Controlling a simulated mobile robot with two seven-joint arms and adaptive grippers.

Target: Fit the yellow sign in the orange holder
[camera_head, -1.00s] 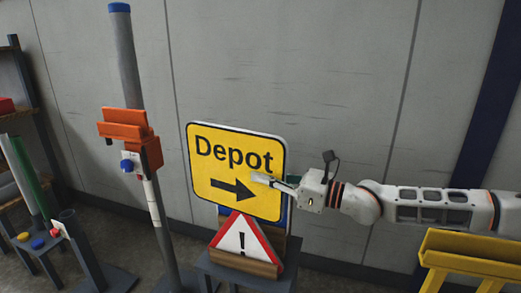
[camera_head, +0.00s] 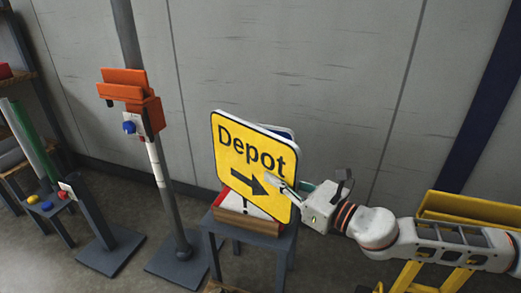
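The yellow sign (camera_head: 241,157), lettered "Depot" with a black arrow, is upright and slightly turned in the middle of the head view. My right gripper (camera_head: 283,186) is closed over its right edge, with a finger across the front face. The sign stands in front of the small grey rack and hides most of the signs there. The orange holder (camera_head: 141,108) is on a grey post to the left, with a slot-like bracket at its top and a blue knob (camera_head: 129,127) below. It holds no sign. A clear gap separates sign and holder. My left gripper is not in view.
A red-edged triangular sign (camera_head: 243,203) in a wooden block (camera_head: 247,222) sits on the grey rack (camera_head: 285,240). A blue-edged sign (camera_head: 283,131) shows behind. A yellow stand (camera_head: 470,209) is at right. Shelving and a small table are at left.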

